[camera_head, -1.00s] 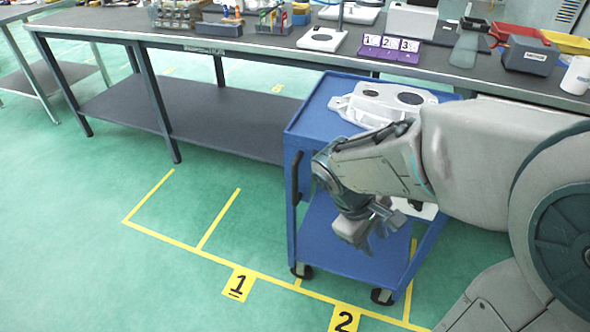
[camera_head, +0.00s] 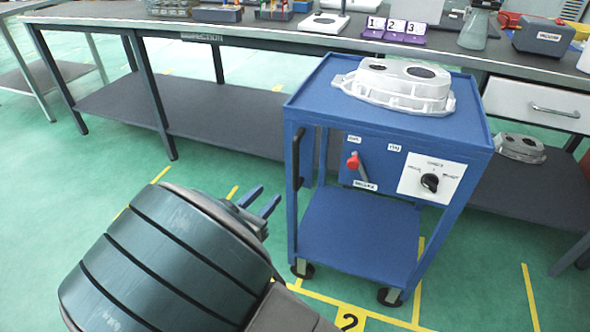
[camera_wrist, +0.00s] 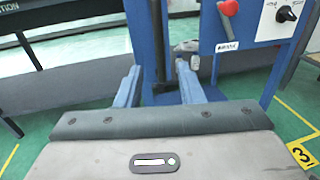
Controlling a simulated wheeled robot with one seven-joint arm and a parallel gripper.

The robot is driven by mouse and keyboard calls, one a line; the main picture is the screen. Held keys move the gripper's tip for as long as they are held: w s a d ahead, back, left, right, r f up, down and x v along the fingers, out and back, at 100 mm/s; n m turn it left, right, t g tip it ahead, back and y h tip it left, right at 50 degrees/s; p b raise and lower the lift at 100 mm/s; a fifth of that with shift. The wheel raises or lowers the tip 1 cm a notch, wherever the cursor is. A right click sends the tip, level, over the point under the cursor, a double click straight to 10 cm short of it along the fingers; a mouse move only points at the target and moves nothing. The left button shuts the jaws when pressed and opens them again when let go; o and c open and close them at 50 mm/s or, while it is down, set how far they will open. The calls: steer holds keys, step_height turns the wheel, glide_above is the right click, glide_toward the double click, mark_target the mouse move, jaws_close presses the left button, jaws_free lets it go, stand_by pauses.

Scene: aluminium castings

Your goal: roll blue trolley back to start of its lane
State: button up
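The blue trolley (camera_head: 345,235) stands before the bench with a grey casting (camera_head: 395,85) on top. The trolley's far wheels are hidden.
The trolley panel carries a red lever (camera_head: 354,161) and a black knob (camera_head: 430,182). The long bench (camera_head: 240,42) with a lower shelf stands behind. Another casting (camera_head: 520,147) lies on the lower shelf at right. Green floor is open in front and left.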

mark_target(294, 166)
steer(key=b+x, duration=0.4)
steer(key=x, duration=0.8)
steer(key=shift+w+f+b, duration=0.1)
steer(key=shift+w+b, duration=0.2)
steer(key=shift+w, duration=0.05)
steer(key=shift+w+d, duration=0.3)
steer(key=shift+w, duration=0.2)
jaws_close()
